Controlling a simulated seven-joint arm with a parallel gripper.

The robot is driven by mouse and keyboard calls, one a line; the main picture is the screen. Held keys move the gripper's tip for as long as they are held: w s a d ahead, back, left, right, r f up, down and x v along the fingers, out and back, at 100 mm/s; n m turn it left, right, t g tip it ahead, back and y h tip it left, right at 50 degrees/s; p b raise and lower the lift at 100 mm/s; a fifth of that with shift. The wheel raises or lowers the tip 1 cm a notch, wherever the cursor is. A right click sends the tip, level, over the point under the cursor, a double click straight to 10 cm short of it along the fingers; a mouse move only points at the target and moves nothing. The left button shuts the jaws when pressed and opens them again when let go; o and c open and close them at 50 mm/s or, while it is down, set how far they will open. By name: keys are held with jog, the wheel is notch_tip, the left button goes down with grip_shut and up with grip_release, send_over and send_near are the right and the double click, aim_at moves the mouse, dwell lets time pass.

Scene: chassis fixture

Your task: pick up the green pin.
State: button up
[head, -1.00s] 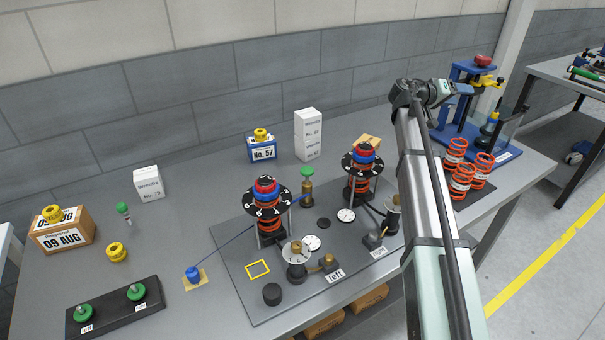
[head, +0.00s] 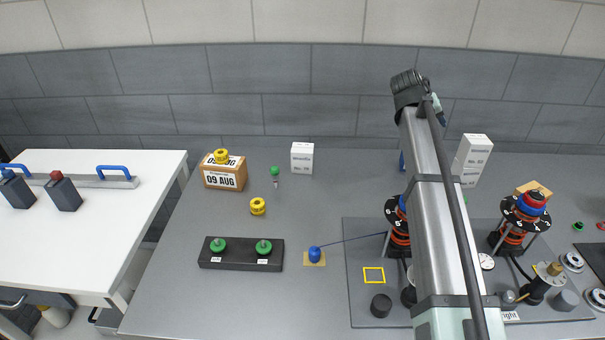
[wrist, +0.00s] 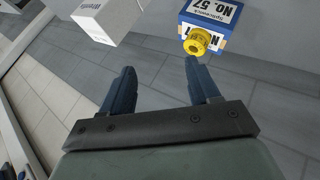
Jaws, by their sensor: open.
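A small green-topped pin (head: 275,172) with a pale shank is on the grey table behind the yellow knob. Two more green-topped pins, one on the left (head: 218,245) and one on the right (head: 264,247), sit in a black labelled block (head: 240,264) nearer the front. My gripper (wrist: 160,82) is open and empty in the wrist view. No green pin shows between or near its fingers there. In the head view my arm's far end is above the table's back, right of all three pins; the fingers cannot be made out.
Yellow knobs stand on a cardboard box (head: 224,174) and on the table (head: 258,206). A white box (head: 302,158) is at the back. A blue box (wrist: 219,17) faces my gripper. The fixture plate (head: 358,233), with spring towers, is partly behind my arm. Bare table lies front left.

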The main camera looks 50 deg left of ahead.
jog(key=s+a+f+n+g+y, duration=0.2)
jog(key=s+a+n+g+y, duration=0.15)
jog(key=s+a, duration=1.1)
jog(key=n+g+y, duration=0.3)
jog(key=n+g, duration=0.1)
jog(key=g, duration=0.1)
send_near(274, 168)
jog(key=shift+t+h, duration=0.25)
jog(key=x, duration=0.7)
jog(key=shift+a+r, duration=0.15)
jog(key=shift+a, duration=0.05)
jog(key=shift+x, duration=2.6)
jog(key=shift+s, duration=0.1)
jog(key=c, duration=1)
